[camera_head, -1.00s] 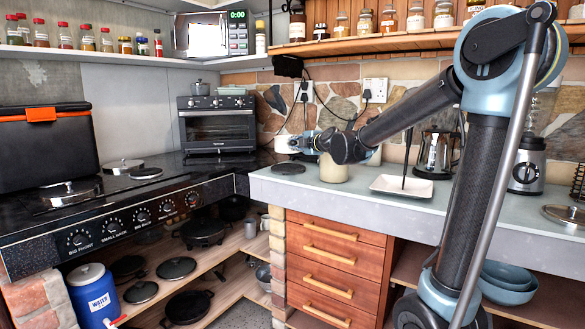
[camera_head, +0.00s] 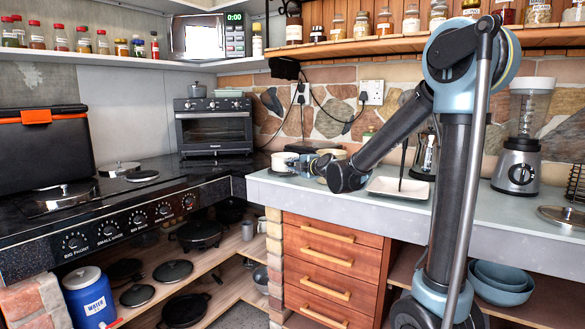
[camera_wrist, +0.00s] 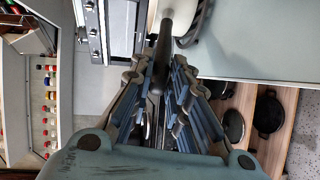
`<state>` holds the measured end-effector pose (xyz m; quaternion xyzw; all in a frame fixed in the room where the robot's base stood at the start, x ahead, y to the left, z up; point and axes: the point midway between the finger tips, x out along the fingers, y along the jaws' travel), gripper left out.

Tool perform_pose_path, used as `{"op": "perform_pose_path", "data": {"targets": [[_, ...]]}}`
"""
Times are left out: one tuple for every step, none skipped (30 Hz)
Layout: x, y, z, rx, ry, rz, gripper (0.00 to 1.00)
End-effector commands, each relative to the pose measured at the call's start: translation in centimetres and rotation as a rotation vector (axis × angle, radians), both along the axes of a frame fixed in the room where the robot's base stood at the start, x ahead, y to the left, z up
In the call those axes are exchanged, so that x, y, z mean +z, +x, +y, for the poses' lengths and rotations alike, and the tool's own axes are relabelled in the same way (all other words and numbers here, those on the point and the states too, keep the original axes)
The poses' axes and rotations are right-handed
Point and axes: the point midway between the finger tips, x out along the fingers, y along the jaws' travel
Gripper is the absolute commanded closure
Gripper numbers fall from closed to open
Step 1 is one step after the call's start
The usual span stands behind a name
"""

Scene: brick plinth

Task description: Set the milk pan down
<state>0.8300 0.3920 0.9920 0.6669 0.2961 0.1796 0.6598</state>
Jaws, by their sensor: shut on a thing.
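The milk pan (camera_head: 283,161) is a small white pan at the left end of the pale counter, in front of the oven. Its dark handle (camera_wrist: 163,55) lies between the fingers of my gripper (camera_head: 306,166), which are shut on it. In the wrist view, the pan's white body (camera_wrist: 187,22) shows beyond the fingertips, at the top. The pan looks level and sits right over a dark round plate on the counter, mostly hidden below it. I cannot tell whether its base touches.
A cream pot (camera_head: 331,154) stands just behind my gripper, partly hidden. A white square dish (camera_head: 398,189) lies to the right, with a blender (camera_head: 520,165) and a loose lid (camera_head: 562,217) farther right. The black stove (camera_head: 100,212) adjoins the counter's left side.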

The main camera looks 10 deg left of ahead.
Motion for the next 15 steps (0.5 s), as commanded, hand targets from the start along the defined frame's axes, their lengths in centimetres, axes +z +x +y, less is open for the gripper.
{"op": "perform_pose_path", "data": {"targets": [[0.03,0.02,-0.01,0.0,0.0,0.0,1.0],[-0.04,0.01,0.01,0.001,0.0,0.001,0.81],[-0.03,0.01,0.01,0.001,0.0,0.001,0.72],[-0.03,0.0,0.02,0.001,0.0,0.001,0.65],[-0.02,0.01,0.02,0.001,0.0,0.001,0.63],[-0.02,0.01,0.01,0.0,-0.001,0.001,0.63],[-0.01,0.01,0.01,0.0,-0.001,0.001,0.63],[-0.01,0.01,0.01,0.0,-0.001,0.001,0.63],[-0.01,0.01,0.01,0.0,-0.001,0.001,0.63],[0.0,0.01,0.01,0.0,-0.001,0.001,0.63],[0.0,0.0,0.0,0.0,-0.001,0.001,0.63],[0.0,0.0,0.0,0.0,-0.001,0.001,0.63],[0.0,-0.01,-0.01,0.0,-0.001,0.001,0.63],[0.0,-0.02,-0.02,0.0,-0.001,0.001,0.63],[0.02,-0.08,-0.06,0.0,0.0,0.0,0.63]]}}
